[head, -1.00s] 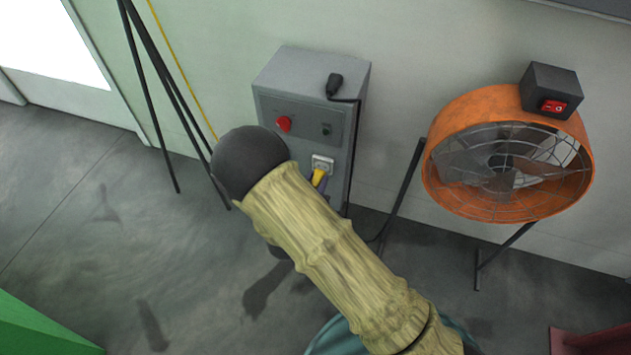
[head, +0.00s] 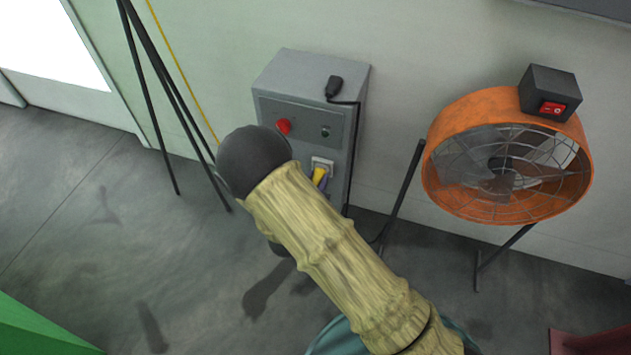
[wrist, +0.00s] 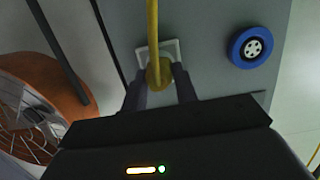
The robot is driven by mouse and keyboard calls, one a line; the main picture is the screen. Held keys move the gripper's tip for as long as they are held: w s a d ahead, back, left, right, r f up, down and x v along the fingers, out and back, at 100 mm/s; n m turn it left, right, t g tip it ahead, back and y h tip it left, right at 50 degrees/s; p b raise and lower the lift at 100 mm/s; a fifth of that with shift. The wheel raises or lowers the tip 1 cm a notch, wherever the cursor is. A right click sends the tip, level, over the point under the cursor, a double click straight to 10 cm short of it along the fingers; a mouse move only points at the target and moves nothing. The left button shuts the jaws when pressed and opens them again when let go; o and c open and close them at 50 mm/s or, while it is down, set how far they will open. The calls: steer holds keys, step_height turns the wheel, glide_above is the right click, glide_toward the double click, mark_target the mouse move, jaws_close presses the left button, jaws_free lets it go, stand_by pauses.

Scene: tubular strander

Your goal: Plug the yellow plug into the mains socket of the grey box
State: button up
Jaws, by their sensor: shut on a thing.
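The grey box (head: 290,75) stands against the wall in the head view, with the pale-framed mains socket (head: 326,161) low on its front. The yellow plug (head: 319,174) overlaps the lower part of that socket in the picture. In the wrist view, my gripper (wrist: 160,76) is shut on the yellow plug (wrist: 158,73), one dark finger on each side. The plug lies in front of the light socket frame (wrist: 172,47), and its yellow cable (wrist: 152,22) runs up the picture. I cannot tell whether the plug is in the socket. My arm hides the box's lower front.
A black plug (head: 334,85) with a black cable rests on the box. A red button (head: 283,126) is on its front. A blue round fitting (wrist: 250,47) shows on the panel in the wrist view. An orange fan (head: 437,190) stands right; dark stand legs (head: 165,85) stand left.

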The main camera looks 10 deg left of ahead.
steer(key=shift+w, duration=0.45)
steer(key=o, duration=1)
steer(key=shift+o, duration=0.2)
steer(key=p+v, duration=0.3)
steer(key=v, duration=1.4)
steer(key=shift+s+p, duration=0.15)
steer(key=shift+p, duration=0.25)
steer(key=shift+r, duration=0.1)
